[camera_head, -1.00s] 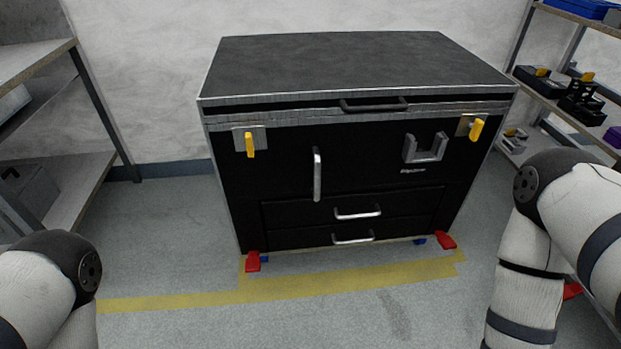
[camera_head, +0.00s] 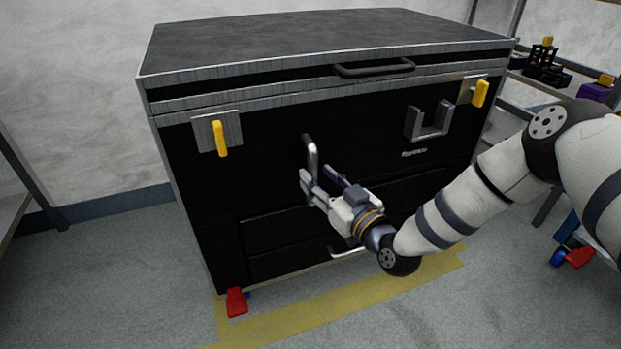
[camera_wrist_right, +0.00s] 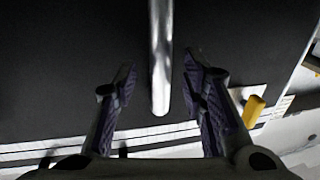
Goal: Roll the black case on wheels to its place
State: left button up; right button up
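The black case (camera_head: 265,150) on wheels stands against the wall, with silver edging, yellow latches, drawers and a red wheel pedal (camera_head: 236,302) at its lower left. A vertical silver handle (camera_head: 311,155) is on its front. My right gripper (camera_head: 322,182) is at the lower part of this handle. In the right wrist view the gripper (camera_wrist_right: 160,80) is open, with its two purple-padded fingers apart on either side of the handle (camera_wrist_right: 160,60), touching neither side. My left gripper is not in view.
Yellow tape (camera_head: 300,318) marks the floor in front of the case. A shelf stands at the left edge. At the right, a shelf holds black items (camera_head: 546,66), and a blue wheel with a red pedal (camera_head: 578,257) shows below. The floor at front left is clear.

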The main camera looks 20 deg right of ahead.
jog(key=shift+b+x, duration=0.3)
jog(key=shift+x, duration=1.2)
grip_shut()
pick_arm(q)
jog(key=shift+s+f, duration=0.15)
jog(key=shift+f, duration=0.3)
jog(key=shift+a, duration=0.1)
pick_arm(e)
jog(key=shift+a, duration=0.15)
